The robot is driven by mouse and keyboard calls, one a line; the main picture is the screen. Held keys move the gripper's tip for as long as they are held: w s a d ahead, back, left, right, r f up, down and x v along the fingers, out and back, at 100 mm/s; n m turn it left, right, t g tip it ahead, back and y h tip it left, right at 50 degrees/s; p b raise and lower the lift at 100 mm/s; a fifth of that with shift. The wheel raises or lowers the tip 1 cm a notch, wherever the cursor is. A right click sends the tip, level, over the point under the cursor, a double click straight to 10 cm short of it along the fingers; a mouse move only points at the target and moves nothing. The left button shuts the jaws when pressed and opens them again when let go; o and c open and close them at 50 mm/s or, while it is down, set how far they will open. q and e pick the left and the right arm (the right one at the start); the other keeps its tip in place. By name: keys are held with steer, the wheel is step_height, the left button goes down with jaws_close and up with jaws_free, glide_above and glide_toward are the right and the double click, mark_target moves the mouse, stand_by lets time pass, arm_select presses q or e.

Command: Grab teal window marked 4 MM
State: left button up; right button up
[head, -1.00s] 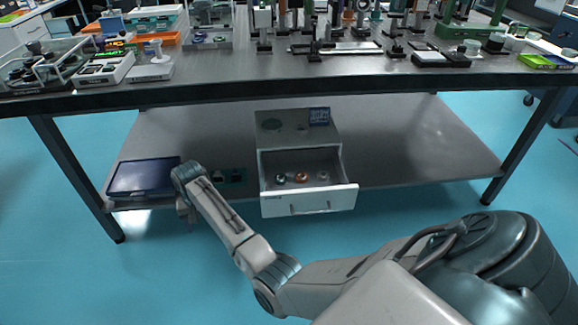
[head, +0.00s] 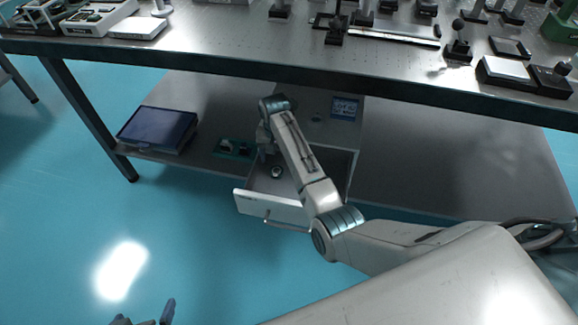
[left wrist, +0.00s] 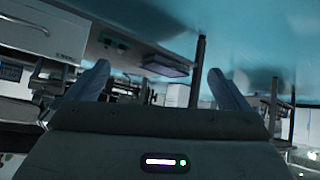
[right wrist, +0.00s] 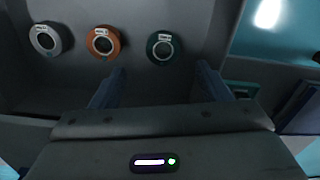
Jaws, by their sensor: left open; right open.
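The teal window (right wrist: 163,48) is a ring with a dark centre and a small white tag that I cannot read. It lies in the open drawer (head: 240,200), and in the head view a ring (head: 276,172) shows beside my right arm. An orange ring (right wrist: 103,42) and a grey ring (right wrist: 45,40) lie in a row with it. My right gripper (right wrist: 158,80) is open and empty over the drawer, with the teal window beyond the gap between its fingers. My left gripper (head: 145,314) is open and empty, low at the front left; its fingers frame nothing in its wrist view (left wrist: 160,82).
The drawer unit stands on the lower shelf (head: 440,170), under the crowded table top (head: 230,42). A blue display card (head: 345,108) is on the unit. A dark blue tray (head: 157,128) and a green board (head: 234,148) are left of it. Floor in front is clear.

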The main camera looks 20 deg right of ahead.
mark_target(277, 171)
steer(key=shift+a+f, duration=0.25)
steer(key=shift+f, duration=0.75)
steer(key=shift+s+f+b, duration=0.1)
steer(key=shift+f+b, duration=0.35)
steer(key=shift+f, duration=0.15)
step_height(277, 171, down, 3)
steer(key=shift+f+b, duration=0.1)
steer(key=shift+b, duration=0.3)
steer(key=shift+f, duration=0.2)
steer(key=c, duration=1.1)
arm_select(q)
steer(key=w+r+t, duration=0.4)
steer(key=w, duration=0.1)
steer(key=shift+a+r+t, duration=0.2)
steer(key=shift+a+t, duration=0.1)
steer(key=shift+a, duration=0.1)
steer(key=shift+f, duration=0.1)
arm_select(e)
steer(key=shift+r, duration=0.15)
